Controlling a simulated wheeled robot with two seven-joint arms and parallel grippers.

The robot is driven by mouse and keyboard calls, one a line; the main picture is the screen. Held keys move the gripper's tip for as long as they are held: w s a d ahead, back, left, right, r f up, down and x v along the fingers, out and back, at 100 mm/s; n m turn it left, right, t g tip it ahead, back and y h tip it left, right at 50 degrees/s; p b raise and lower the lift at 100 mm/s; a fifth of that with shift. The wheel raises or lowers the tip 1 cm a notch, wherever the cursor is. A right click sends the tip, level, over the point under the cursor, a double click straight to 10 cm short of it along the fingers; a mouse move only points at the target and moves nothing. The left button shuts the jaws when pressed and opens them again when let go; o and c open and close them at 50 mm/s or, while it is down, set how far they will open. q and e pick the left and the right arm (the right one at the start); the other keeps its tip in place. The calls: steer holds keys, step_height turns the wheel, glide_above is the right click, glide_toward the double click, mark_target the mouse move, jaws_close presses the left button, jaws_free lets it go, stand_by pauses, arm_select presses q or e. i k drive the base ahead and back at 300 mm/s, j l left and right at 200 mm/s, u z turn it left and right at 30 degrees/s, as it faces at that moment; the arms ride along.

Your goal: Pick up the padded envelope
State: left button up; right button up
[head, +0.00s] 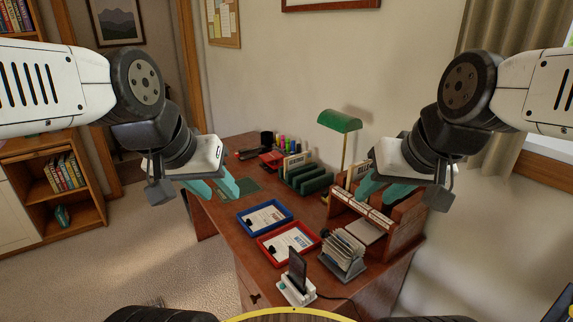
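I cannot pick out the padded envelope for certain. Several pale envelopes or cards (346,245) stand in a grey rack at the desk's front right, and a flat pale item (367,229) lies in the wooden organizer (405,239). My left gripper (222,195) is open, with teal fingers apart and empty, above the desk's left part. My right gripper (371,199) hangs in front of the organizer's upper part. Its teal fingers look apart, with nothing seen between them, and it hides part of the organizer.
The brown desk (222,213) holds a blue tray (246,226), a red tray (264,254), a phone on a stand (297,279), a green rack (305,179) and a green lamp (339,122). A bookshelf (85,198) stands left. Open carpet lies left of the desk.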

mark_target(292, 162)
steer(key=k+j, duration=0.1)
steer(key=j, duration=0.3)
steer(key=j+z, duration=0.2)
steer(key=j, duration=1.35)
steer(key=i+j, duration=0.25)
steer(key=j, duration=0.15)
steer(key=i+j+z, duration=0.15)
steer(key=j, duration=0.2)
steer(key=i+j, duration=0.25)
steer(key=j, duration=0.15)
steer(key=i+z, duration=0.2)
steer(key=i, duration=0.75)
